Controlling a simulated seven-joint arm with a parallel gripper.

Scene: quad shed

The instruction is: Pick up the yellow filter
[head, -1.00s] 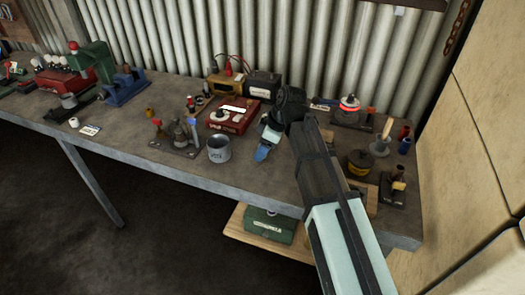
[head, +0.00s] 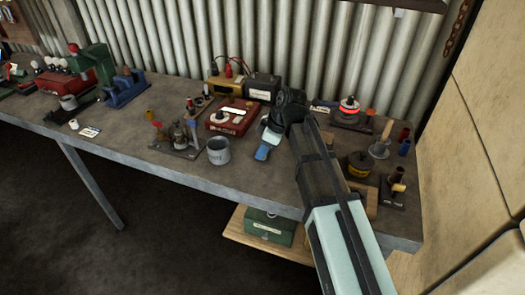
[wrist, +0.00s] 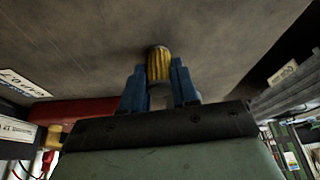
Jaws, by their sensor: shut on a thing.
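The yellow filter (wrist: 158,65) is a small ribbed cylinder in the wrist view, between the two blue fingers of my gripper (wrist: 160,85). My gripper is shut on it, and its far end sticks out past the fingertips. In the head view my gripper (head: 262,152) is over the workbench, right of the grey metal cup and in front of the red box. I cannot make out the held filter in the head view. I cannot tell whether it touches the bench top.
The workbench (head: 130,140) holds a grey cup (head: 218,151), a red box (head: 228,120) and a small stand of parts (head: 178,140) to the left. A red-ringed device (head: 348,110) and a dark yellow tin (head: 358,164) stand to the right. Bare bench lies by the front edge.

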